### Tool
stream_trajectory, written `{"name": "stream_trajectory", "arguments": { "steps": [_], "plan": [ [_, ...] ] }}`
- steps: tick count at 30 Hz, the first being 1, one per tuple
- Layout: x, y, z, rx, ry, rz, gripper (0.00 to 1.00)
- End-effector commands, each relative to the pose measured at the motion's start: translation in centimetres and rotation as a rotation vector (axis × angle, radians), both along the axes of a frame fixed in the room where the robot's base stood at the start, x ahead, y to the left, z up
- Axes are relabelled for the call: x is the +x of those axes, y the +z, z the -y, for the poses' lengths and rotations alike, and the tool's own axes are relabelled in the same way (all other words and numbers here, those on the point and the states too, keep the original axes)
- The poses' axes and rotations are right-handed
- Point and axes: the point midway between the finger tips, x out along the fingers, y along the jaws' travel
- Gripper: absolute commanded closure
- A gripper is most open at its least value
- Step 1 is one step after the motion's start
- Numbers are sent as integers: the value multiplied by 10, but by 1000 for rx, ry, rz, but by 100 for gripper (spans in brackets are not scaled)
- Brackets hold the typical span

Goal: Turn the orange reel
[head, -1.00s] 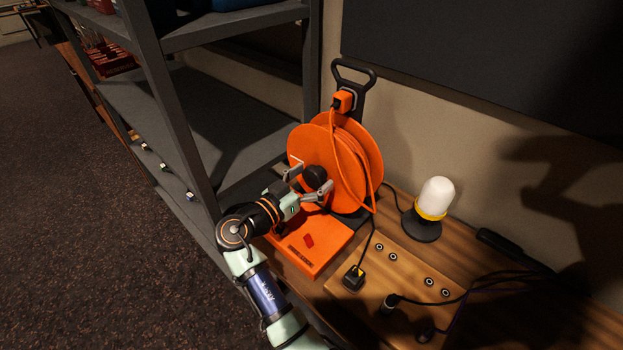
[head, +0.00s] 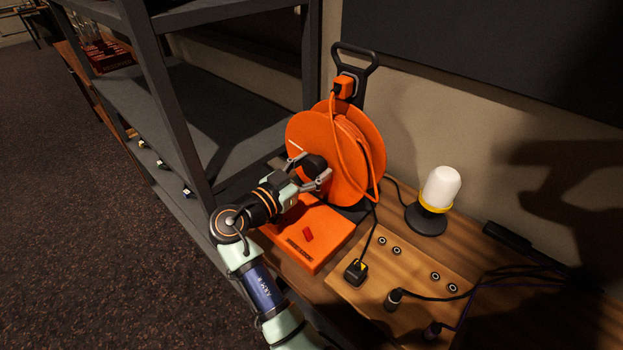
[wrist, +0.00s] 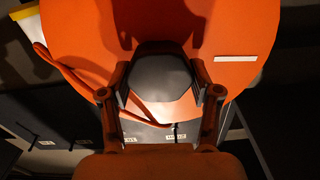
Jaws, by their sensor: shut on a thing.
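The orange reel (head: 345,145) stands upright on the desk, with orange cable wound on it and an orange plug (head: 344,87) at its top. A black knob (wrist: 161,80) sits on the reel's front face. My gripper (head: 312,172) is in front of the reel, shut on the knob, with one finger on each side of it in the wrist view. A white mark (wrist: 235,58) shows on the reel's face to the right of the knob. In the head view my fingers partly hide the knob.
An orange box (head: 312,238) with a red switch lies below my gripper. A white lamp with a yellow ring (head: 439,192) stands to the right. A wooden socket panel (head: 405,275) with black plugs and cables is at the front right. A grey shelf (head: 235,120) stands close on the left.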

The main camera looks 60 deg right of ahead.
Motion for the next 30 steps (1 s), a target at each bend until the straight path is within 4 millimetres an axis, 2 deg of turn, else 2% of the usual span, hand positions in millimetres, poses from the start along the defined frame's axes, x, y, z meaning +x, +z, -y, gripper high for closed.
{"name": "stream_trajectory", "arguments": {
  "steps": [1,9,19,20,24,30],
  "plan": [
    [0,-12,0,-17,0,47,100],
    [-1,-4,0,-72,-1,220,100],
    [-1,0,0,-76,0,233,100],
    [-1,0,0,-76,0,233,34],
    [-1,0,0,-75,1,232,12],
    [-1,0,0,-75,0,232,12]
  ]
}}
